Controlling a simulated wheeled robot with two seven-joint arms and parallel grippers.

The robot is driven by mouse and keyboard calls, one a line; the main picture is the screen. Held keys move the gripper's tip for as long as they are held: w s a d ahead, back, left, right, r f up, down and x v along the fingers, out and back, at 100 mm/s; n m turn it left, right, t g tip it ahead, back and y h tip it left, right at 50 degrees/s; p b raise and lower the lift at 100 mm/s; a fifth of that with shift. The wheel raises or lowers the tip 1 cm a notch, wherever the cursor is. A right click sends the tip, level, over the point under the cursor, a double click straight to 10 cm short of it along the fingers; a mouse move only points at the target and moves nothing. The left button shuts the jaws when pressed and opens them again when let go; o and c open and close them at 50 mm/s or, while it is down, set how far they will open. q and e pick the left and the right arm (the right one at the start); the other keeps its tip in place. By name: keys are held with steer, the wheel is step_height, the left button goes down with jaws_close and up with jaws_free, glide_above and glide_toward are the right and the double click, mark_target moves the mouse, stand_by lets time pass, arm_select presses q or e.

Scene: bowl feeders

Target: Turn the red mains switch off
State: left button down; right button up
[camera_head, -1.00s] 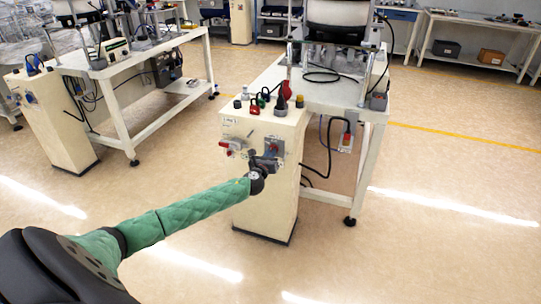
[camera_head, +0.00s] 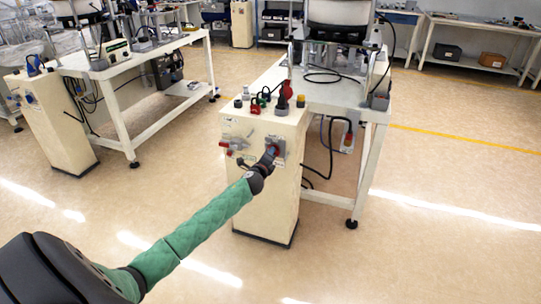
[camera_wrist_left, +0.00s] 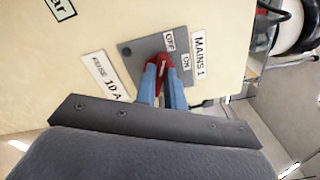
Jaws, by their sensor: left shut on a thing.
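The red mains switch (camera_wrist_left: 161,60) sits on a grey plate on the cream cabinet (camera_head: 255,190), beside OFF and ON labels and a "MAINS 1" label (camera_wrist_left: 199,54). My left gripper (camera_wrist_left: 163,75) has its blue fingers closed on the red handle in the left wrist view. In the head view my left gripper (camera_head: 271,156) is at the grey switch plate (camera_head: 280,147) on the cabinet's front, partly covering it. The handle's exact angle is hard to tell behind the fingers. My right gripper is not in view.
Another red handle (camera_head: 238,143) is left of the switch on the same face. Red, black and yellow parts stand on the cabinet top. A white table (camera_head: 345,105) with hanging cables is behind on the right. Floor in front is clear.

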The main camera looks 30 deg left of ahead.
arm_select(q)
steer(key=n, duration=0.5)
steer(key=shift+f, duration=0.15)
steer(key=shift+n, duration=0.4)
steer(key=c, duration=1.5)
jaws_free()
steer(key=shift+a, duration=0.1)
steer(key=shift+s, duration=0.1)
steer(key=v, duration=0.7)
steer(key=shift+s, duration=0.35)
